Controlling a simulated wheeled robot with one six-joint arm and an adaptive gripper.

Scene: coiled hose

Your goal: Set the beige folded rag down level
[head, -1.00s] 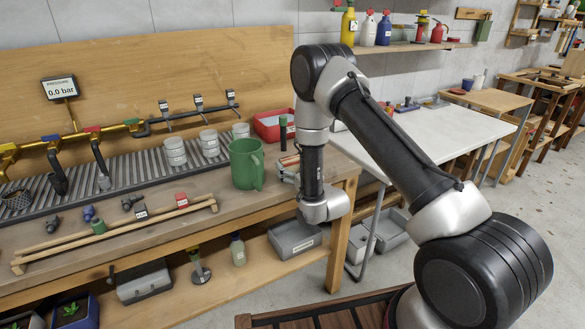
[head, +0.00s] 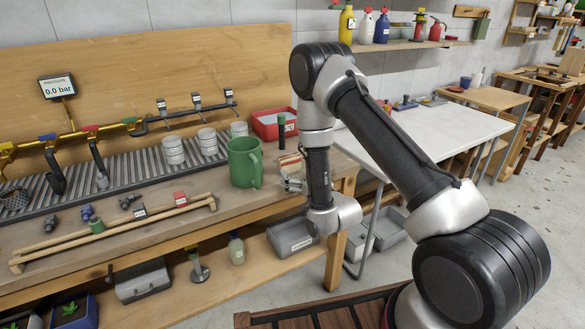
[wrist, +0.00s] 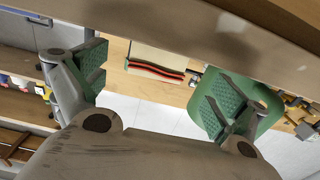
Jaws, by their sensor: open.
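The beige folded rag (head: 289,162) is on the wooden bench near its right end, just right of the green mug (head: 243,162). In the wrist view the rag (wrist: 157,54) shows a pale face and an edge with red and dark stripes. My gripper (head: 292,184) is at the bench's front edge, on the near side of the rag and apart from it. In the wrist view my gripper (wrist: 152,88) is open, its green pads wide apart with nothing held between them. The rag lies beyond the gap. I cannot tell exactly how level it is.
The mug (wrist: 262,106) is close behind the right finger in the wrist view. A white table (head: 425,135) is to the right. The floor in front is open.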

